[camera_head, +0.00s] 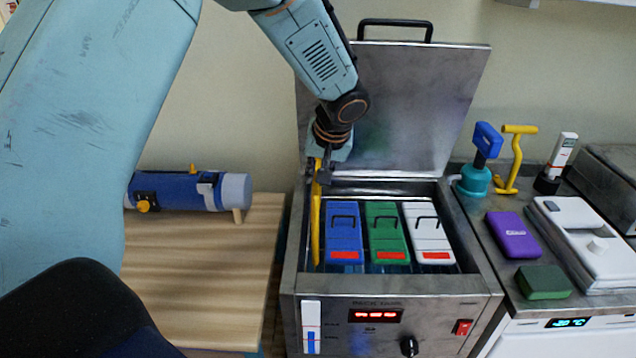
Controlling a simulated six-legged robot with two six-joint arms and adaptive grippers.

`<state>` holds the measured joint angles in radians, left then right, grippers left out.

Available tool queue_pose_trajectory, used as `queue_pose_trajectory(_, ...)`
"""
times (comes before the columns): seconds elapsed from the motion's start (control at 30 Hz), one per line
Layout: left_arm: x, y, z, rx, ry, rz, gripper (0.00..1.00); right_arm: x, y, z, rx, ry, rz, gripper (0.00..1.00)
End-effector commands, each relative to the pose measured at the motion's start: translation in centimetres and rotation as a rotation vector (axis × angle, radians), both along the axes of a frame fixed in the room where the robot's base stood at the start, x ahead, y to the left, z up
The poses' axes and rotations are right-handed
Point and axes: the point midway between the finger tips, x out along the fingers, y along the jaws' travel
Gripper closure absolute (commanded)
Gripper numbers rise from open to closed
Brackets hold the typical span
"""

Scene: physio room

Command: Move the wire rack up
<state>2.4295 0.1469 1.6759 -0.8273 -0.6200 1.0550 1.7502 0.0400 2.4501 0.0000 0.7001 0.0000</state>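A steel heating tank (393,290) stands in the middle with its lid (420,105) open. Inside it a wire rack (432,265) shows only as thin bars around a blue pack (342,235), a green pack (386,230) and a white pack (428,232), each with a black handle and a red label. A yellow lever (316,225) stands roughly upright at the tank's left inner wall. My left gripper (322,177) points down at the upper end of this lever. The fingers are small and partly hidden, so their closure and contact are unclear. My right gripper is not in view.
A wooden table (200,270) at the left holds a blue cylinder (180,192). A counter at the right holds a purple box (513,235), a green block (544,282), a white device (590,240) and a yellow-handled tool (515,160). The raised lid stands behind my gripper.

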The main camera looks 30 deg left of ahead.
Motion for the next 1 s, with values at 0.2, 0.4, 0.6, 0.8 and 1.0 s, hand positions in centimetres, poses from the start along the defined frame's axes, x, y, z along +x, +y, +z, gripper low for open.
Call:
queue_pose_trajectory(0.2, 0.09, 0.00, 1.35, 0.002, -0.003, -0.001, 1.00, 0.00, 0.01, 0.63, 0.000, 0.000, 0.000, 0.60)
queue_pose_trajectory(0.4, 0.21, 0.03, 1.53, 0.003, -0.007, -0.001, 1.00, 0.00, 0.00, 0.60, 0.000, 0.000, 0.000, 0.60)
queue_pose_trajectory(0.6, 0.30, 0.05, 1.64, 0.003, -0.010, -0.002, 0.81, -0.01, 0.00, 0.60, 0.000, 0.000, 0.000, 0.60)
queue_pose_trajectory(0.8, 0.15, 0.03, 1.40, 0.001, -0.005, 0.000, 0.76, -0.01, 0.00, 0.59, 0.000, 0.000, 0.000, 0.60)
queue_pose_trajectory(1.0, 0.04, -0.07, 1.49, 0.002, -0.003, -0.001, 0.76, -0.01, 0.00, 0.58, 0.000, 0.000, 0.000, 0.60)
